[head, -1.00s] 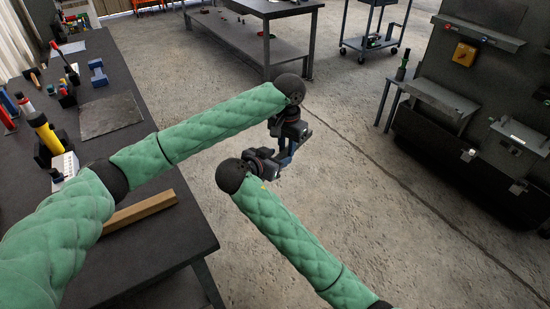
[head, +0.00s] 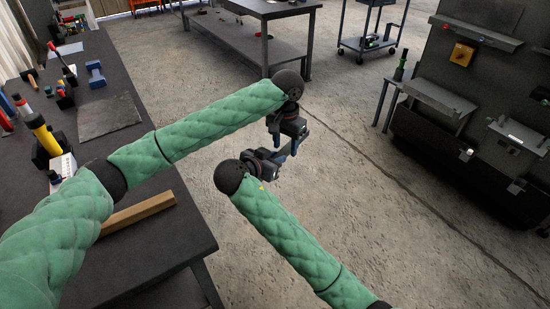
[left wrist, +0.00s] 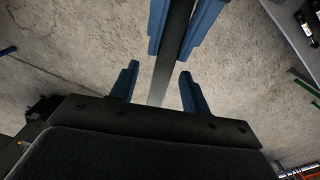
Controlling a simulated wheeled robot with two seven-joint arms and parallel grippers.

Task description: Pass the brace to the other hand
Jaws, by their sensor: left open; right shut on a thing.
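The brace (left wrist: 162,82) shows in the left wrist view as a dark grey, narrow flat bar. My right gripper (left wrist: 180,40) is shut on it, its blue fingers along both sides, and the bar's free end reaches toward my left gripper. My left gripper (left wrist: 159,68) is open, with the bar's end between its two blue fingers and a gap on each side. In the head view my left gripper (head: 285,142) hangs just above my right gripper (head: 288,153). The brace is too small and too covered there to make out clearly.
Both grippers are over open concrete floor. A dark workbench (head: 165,235) with a wooden bar (head: 138,212) and several tools stands at the left. A second table (head: 240,40) and a cart (head: 368,45) are behind, and a dark panel station (head: 470,100) is at the right.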

